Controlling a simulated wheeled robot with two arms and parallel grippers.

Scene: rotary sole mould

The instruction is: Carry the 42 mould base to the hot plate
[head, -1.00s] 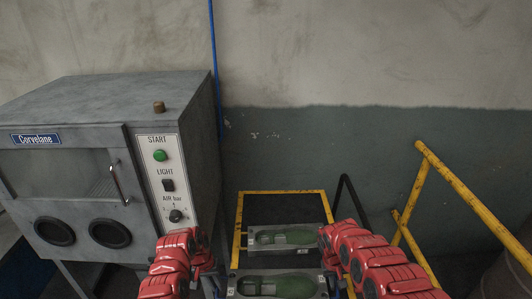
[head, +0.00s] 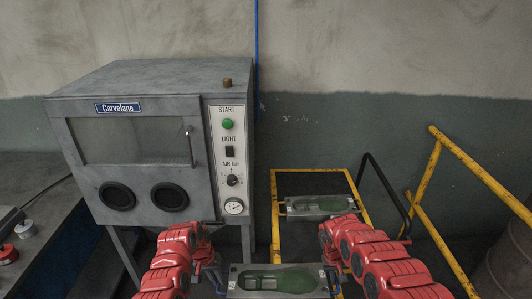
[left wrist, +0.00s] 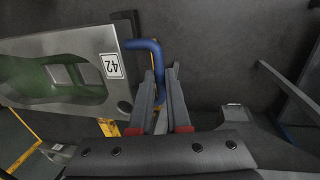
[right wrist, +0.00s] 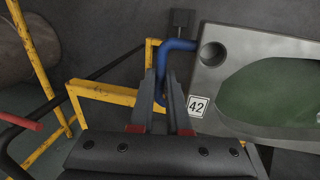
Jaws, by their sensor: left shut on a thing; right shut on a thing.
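The 42 mould base (head: 277,291) is a grey metal block with a green sole-shaped cavity, held between my two arms at the bottom of the head view. The left wrist view shows its "42" label (left wrist: 112,66) and a blue handle at that end. The right wrist view shows another "42" label (right wrist: 198,106) and a blue handle at the other end. My left gripper (left wrist: 160,78) is shut on the left blue handle. My right gripper (right wrist: 163,82) is shut on the right blue handle. I cannot identify the hot plate in these views.
A second mould base (head: 320,206) lies on a yellow-edged dark cart (head: 275,225) ahead. A grey Corvelane blast cabinet (head: 150,140) stands left of it. A yellow railing (head: 480,180) is on the right. A dark bench (head: 30,178) with red-and-grey items is at far left.

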